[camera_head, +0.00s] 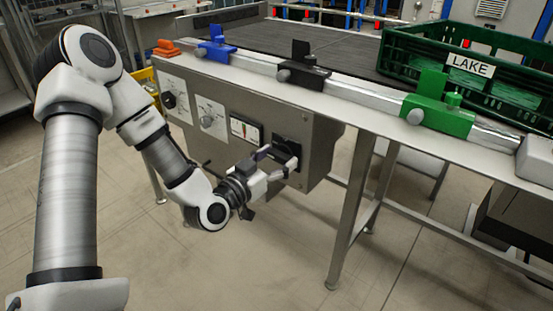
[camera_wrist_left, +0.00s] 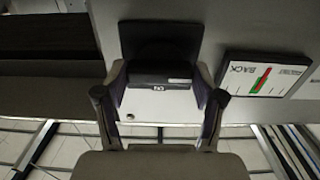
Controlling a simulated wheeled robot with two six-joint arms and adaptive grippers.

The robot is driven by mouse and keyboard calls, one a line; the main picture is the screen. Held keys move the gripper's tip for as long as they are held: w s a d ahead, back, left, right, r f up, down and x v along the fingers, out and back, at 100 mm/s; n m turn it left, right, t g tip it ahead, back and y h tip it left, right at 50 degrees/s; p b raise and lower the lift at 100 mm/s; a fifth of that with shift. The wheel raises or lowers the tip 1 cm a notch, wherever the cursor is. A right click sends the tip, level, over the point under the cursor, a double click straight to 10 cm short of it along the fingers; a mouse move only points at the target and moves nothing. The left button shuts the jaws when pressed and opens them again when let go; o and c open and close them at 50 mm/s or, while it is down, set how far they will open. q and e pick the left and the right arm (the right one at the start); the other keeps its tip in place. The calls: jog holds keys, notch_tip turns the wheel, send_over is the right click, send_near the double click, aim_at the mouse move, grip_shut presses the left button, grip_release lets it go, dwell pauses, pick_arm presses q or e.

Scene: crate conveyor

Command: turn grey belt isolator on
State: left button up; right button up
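The isolator is a black rotary switch (camera_head: 288,147) at the right end of the grey control box under the conveyor. In the left wrist view the gripper (camera_wrist_left: 160,85) straddles the handle, with narrow gaps seeming to show at both sides. Contact cannot be told. My right gripper is not in view.
Blue (camera_head: 216,52), black (camera_head: 303,75) and green (camera_head: 437,116) clamps sit on the rail above. A green LAKE crate (camera_head: 400,50) stands on the belt.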

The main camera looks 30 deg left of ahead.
pick_arm(q)
jog(key=shift+m, duration=0.4)
jog(key=m+p, duration=0.3)
jog(key=m, duration=0.1)
jog(key=shift+r, duration=0.1)
jog(key=m+p, duration=0.3)
jog(key=m, duration=0.1)
jog(key=shift+d+m, duration=0.1)
jog(key=shift+m, duration=0.3)
jog(key=m+p, duration=0.3)
jog(key=m, duration=0.1)
jog(key=shift+m+p, duration=0.3)
jog(key=shift+p, duration=0.05)
jog(key=m+p, duration=0.2)
jog(key=shift+m, duration=0.3)
jog(key=shift+f+m+p, duration=0.2)
jog(key=shift+m+p, duration=0.35)
jog(key=shift+m, duration=0.05)
jog(key=o, duration=1.1)
